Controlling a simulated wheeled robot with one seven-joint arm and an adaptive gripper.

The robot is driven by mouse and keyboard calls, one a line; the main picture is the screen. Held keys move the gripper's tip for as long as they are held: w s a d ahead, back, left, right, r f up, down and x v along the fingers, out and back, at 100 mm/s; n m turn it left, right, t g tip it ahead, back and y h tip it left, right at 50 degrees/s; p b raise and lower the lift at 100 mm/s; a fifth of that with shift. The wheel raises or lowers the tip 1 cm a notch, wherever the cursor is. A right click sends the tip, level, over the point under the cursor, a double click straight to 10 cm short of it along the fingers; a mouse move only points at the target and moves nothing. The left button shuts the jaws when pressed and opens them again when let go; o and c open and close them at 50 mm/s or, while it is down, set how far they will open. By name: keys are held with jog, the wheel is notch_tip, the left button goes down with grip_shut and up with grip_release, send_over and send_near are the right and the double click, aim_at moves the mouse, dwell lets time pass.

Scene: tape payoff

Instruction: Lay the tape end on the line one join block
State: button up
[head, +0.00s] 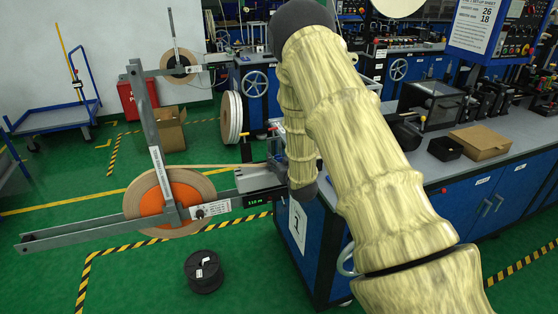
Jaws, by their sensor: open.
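The line one payoff reel (171,200) has pale tape wound round an orange hub and hangs on a grey arm at left centre. A pale tape strip (215,167) runs right from the reel's top toward the grey join block area (258,179) at the bench's left end. The tape's end is not clear to see. My sleeved arm arches over the bench and its wrist comes down at this end. My gripper (276,168) shows only as small dark parts beside the wrist, open; its fingertips and any contact with the tape are mostly hidden.
A blue bench (325,240) with a "1" sign runs right, holding a brown box (479,142) and a black box (444,148). A black roll (204,271) lies on the green floor. A second reel (179,66), carton (168,130) and blue cart (55,115) stand behind.

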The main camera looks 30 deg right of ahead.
jog(key=shift+s, duration=0.1)
jog(key=v, duration=1.1)
jog(key=shift+s+a, duration=0.2)
jog(key=shift+s, duration=0.15)
